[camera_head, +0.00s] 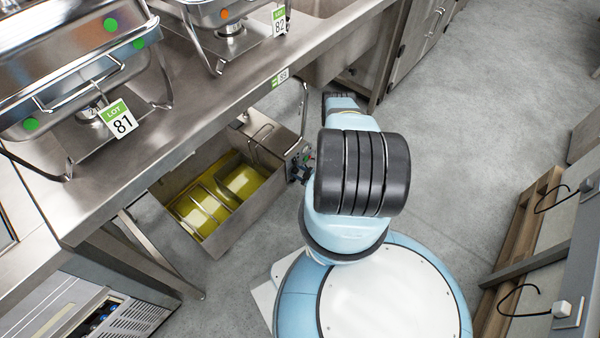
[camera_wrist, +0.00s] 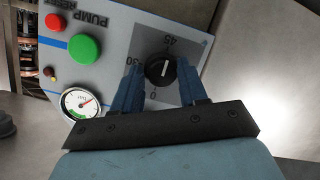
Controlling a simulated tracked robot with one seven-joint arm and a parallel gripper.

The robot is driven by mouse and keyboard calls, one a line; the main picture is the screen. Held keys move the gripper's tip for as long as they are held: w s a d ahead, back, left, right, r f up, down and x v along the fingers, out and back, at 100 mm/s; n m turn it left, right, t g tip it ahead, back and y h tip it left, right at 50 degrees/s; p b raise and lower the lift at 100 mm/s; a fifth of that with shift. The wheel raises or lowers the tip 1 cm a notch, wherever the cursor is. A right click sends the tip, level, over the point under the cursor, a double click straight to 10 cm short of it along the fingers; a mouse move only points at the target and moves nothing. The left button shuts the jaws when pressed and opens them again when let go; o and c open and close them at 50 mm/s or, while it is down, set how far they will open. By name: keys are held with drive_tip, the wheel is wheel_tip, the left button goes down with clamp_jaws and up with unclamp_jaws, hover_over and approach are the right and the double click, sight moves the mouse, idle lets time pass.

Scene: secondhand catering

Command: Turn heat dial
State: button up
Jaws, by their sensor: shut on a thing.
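The heat dial (camera_wrist: 166,67) is a round black knob with a white line, on a dark square plate. Marks 45, 30 and 0 show around it, upside down in the wrist view. The white line stands nearly upright in that view, toward the 45 side. My gripper (camera_wrist: 160,76) has its two blue fingers on either side of the knob, shut on it. In the head view my gripper (camera_head: 299,164) is by the panel at the right end of the fryer (camera_head: 218,242); the dial is hidden there.
The panel (camera_wrist: 110,68) also carries a green button (camera_wrist: 84,48), a red button (camera_wrist: 55,22) and a round gauge (camera_wrist: 80,103). The fryer holds yellow oil beneath a steel counter (camera_head: 205,112) with chafing dishes. Open grey floor (camera_head: 450,120) lies right.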

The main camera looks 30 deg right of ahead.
drive_tip(key=shift+s+a, duration=0.1)
drive_tip(key=shift+a, duration=0.1)
drive_tip(key=o, duration=0.7)
drive_tip(key=shift+c, duration=0.2)
drive_tip(key=shift+o, duration=1.3)
drive_tip(key=shift+d, duration=0.1)
drive_tip(key=v, duration=1.3)
drive_tip(key=shift+s, duration=0.35)
drive_tip(key=shift+d, duration=0.2)
